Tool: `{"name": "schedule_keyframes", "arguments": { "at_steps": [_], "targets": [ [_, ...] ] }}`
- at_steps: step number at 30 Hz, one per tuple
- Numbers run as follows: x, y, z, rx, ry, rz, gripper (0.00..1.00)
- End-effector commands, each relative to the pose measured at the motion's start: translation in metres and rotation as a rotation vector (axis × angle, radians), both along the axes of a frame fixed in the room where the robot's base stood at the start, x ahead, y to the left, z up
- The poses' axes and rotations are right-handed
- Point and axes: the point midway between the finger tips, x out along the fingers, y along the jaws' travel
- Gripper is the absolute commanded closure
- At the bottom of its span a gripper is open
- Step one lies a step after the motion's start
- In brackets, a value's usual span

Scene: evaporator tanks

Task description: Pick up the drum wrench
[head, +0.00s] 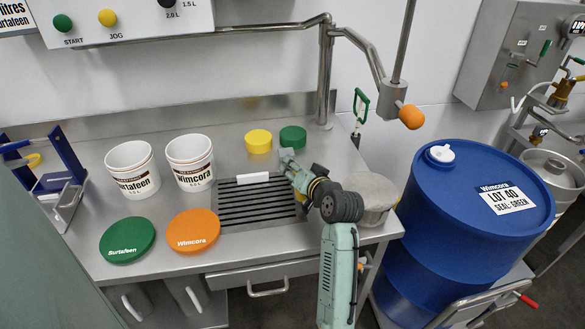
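A tool with a green loop handle (361,104) and a dark lower end is upright by the wall, right of the steel post. It may be the drum wrench, but I cannot tell for sure. My gripper (288,158) is over the back right of the black slotted grate (256,201), just in front of the green cap (293,136). It is left of and below the green-handled tool in the picture, apart from it. The fingers are small and partly hidden by my wrist, so their opening is unclear. No held object shows.
A blue drum (450,220) with a white cap stands right of the steel bench. Two white buckets (133,168), a green lid (127,240), an orange lid (193,231) and a yellow cap (258,141) are on the bench. A pipe with an orange knob (411,117) overhangs the right side.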

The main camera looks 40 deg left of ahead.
Motion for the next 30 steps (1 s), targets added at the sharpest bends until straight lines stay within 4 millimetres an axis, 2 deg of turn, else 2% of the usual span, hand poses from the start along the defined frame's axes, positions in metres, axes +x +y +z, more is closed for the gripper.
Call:
{"name": "schedule_keyframes", "arguments": {
  "at_steps": [3,9,24,30],
  "targets": [
    [0.0027,0.0063,-0.0025,-0.001,0.000,0.001,0.65],
    [0.0030,0.0064,-0.0032,0.000,-0.001,0.000,0.65],
    [0.0030,0.0060,-0.0031,-0.001,-0.001,0.000,0.98],
    [0.0031,0.0059,-0.0031,-0.001,-0.001,0.000,1.00]
  ]
}}
